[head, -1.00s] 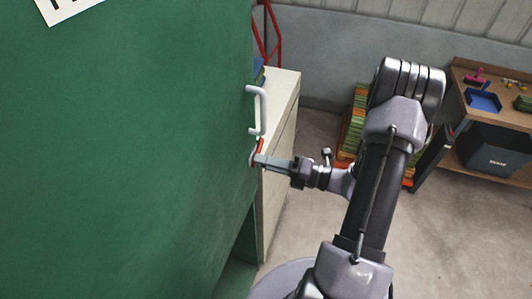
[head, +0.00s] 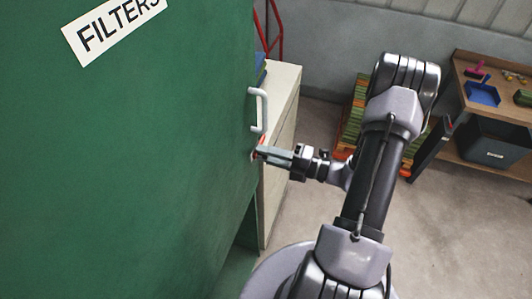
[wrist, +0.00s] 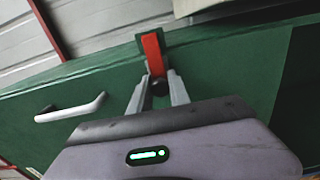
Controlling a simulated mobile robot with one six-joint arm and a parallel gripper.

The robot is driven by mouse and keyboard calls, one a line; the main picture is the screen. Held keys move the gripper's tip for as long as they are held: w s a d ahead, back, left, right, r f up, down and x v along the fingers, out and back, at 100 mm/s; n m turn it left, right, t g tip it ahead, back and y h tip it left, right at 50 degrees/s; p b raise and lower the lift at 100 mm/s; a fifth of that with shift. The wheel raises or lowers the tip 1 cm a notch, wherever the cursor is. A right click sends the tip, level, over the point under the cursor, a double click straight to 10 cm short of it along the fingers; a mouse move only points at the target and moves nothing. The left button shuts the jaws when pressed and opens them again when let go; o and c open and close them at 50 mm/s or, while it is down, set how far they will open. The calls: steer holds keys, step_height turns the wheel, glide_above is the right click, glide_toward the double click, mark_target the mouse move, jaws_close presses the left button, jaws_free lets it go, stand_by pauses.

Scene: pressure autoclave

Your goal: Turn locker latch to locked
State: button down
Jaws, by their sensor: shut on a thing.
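The locker latch is a red lever on a green plate (wrist: 153,52) in the wrist view. In the head view only a sliver of its red (head: 262,140) shows just below the door handle, at the door's right edge. My gripper (head: 260,153) is at the latch, shut on its lower end. In the wrist view, the two fingers (wrist: 157,77) stand either side of the lever's dark end. The fingertips hide part of the latch in the head view.
A pale grey door handle (head: 262,108) sits just above my gripper, and also shows in the wrist view (wrist: 70,110). A white cabinet (head: 283,120) stands behind the locker. A workbench (head: 500,105) is at the right.

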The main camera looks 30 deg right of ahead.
steer(key=c, duration=1.2)
jaws_free()
steer(key=shift+c, duration=0.2)
steer(key=shift+d, duration=0.1)
steer(key=b+v, duration=0.1)
steer(key=v, duration=1.6)
steer(key=shift+s, duration=0.2)
steer(key=shift+d, duration=0.1)
